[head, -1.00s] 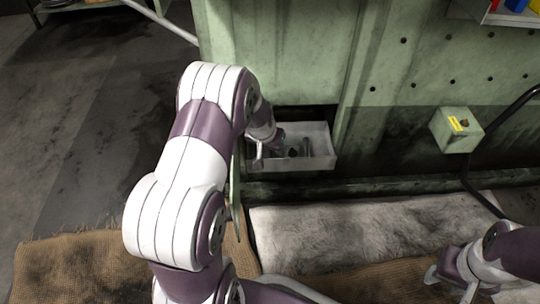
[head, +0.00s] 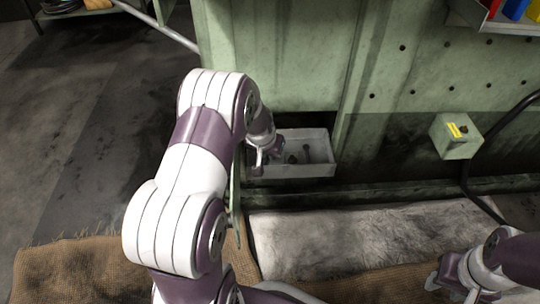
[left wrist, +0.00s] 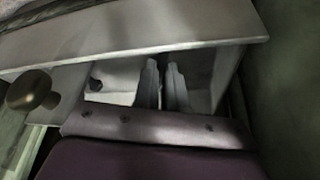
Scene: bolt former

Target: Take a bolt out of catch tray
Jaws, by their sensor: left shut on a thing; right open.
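The catch tray (head: 318,170) is a pale grey open box set low against the green machine. A few small dark bolts (head: 292,158) lie in it, and one shows dark in the left wrist view (left wrist: 95,84). My left gripper (head: 262,161) is at the tray's left end. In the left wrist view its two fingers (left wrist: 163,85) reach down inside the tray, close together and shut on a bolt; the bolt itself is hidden. My right gripper (head: 452,285) is open and empty at the lower right, well away from the tray.
A rounded brass-coloured knob (left wrist: 30,90) stands close to the left wrist camera. The green machine wall (head: 270,60) rises behind the tray. A small control box (head: 455,135) is fixed at the right. A grey mat (head: 350,240) lies in front.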

